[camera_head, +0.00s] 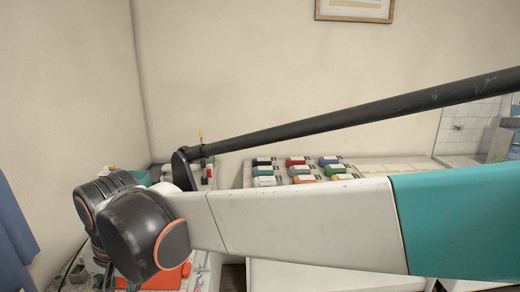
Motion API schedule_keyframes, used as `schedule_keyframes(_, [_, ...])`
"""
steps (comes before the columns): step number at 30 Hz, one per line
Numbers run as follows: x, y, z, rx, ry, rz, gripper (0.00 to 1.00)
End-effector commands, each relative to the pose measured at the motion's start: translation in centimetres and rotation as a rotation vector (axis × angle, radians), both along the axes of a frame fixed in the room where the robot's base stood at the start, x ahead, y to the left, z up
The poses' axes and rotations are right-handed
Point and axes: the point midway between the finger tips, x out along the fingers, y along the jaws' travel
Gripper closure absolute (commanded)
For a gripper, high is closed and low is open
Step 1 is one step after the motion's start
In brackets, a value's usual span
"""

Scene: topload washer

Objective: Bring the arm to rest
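My arm (300,217) stretches across the lower half of the head view, from the right edge to the left. It has a white and teal link with a black rod above it. A dark joint with orange rings (147,232) ends the visible part at the lower left. My gripper does not show in this view, so I cannot see its fingers or anything in them. The arm hides much of the counter behind it.
Several small coloured boxes (296,162) stand in rows on a white surface behind my arm. Bottles and other small items (207,172) are near the corner. An orange-red item (168,278) lies below the joint. Blue cloth (14,225) hangs at the left. The upper wall is clear except for a framed picture (355,10).

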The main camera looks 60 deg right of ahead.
Motion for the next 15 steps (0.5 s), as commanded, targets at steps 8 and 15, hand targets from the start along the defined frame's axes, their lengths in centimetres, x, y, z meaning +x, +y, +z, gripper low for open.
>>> schedule_keyframes(8, [-4.8, -0.1, -0.7, -0.226, -0.183, 0.518, 0.71])
schedule_keyframes(15, [-6.7, -0.1, -1.5, -0.39, -0.272, 0.785, 0.71])
